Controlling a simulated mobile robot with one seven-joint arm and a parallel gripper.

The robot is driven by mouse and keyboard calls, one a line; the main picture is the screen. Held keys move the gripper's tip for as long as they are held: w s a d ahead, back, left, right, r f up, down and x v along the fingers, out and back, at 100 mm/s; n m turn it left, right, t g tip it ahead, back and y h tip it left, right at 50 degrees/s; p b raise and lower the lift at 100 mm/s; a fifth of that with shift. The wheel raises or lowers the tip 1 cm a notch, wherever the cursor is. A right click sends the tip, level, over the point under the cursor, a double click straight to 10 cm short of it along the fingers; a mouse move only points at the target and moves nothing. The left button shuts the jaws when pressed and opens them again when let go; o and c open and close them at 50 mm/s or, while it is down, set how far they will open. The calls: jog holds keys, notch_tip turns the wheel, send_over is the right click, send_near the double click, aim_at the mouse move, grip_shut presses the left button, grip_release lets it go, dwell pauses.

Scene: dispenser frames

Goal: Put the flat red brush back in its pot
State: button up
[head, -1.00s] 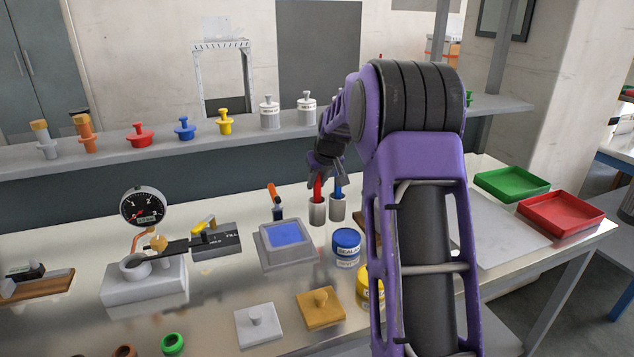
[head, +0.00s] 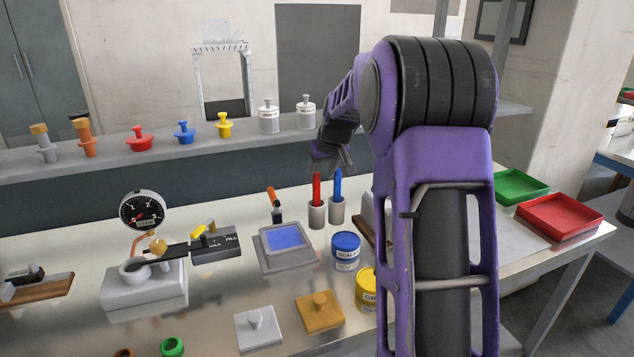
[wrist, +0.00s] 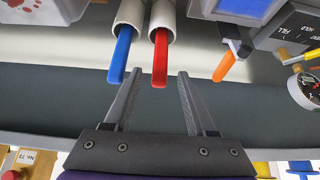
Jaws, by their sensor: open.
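The flat red brush (head: 316,188) stands upright in a grey-white pot (head: 317,216), with its red handle sticking out of the top. It also shows in the wrist view (wrist: 160,58), handle end toward my gripper. A blue brush (head: 338,184) stands in a similar pot (head: 337,212) just to its right. My gripper (head: 332,170) is open and empty, above and slightly behind the brush handles. In the wrist view my gripper's fingertips (wrist: 158,78) lie either side of the red handle's end, apart from it. The brush heads are hidden inside the pots.
An orange-handled tool (head: 275,202) stands left of the pots. A blue-screened box (head: 286,240), a blue sealant can (head: 346,250) and a yellow can (head: 367,288) are in front. Red (head: 560,217) and green (head: 519,186) trays lie at the right. A shelf (head: 110,155) runs behind.

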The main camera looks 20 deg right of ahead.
jog(key=v, duration=0.6)
jog(key=shift+s+r, duration=0.15)
jog(key=shift+r, duration=0.05)
jog(key=shift+a, duration=0.15)
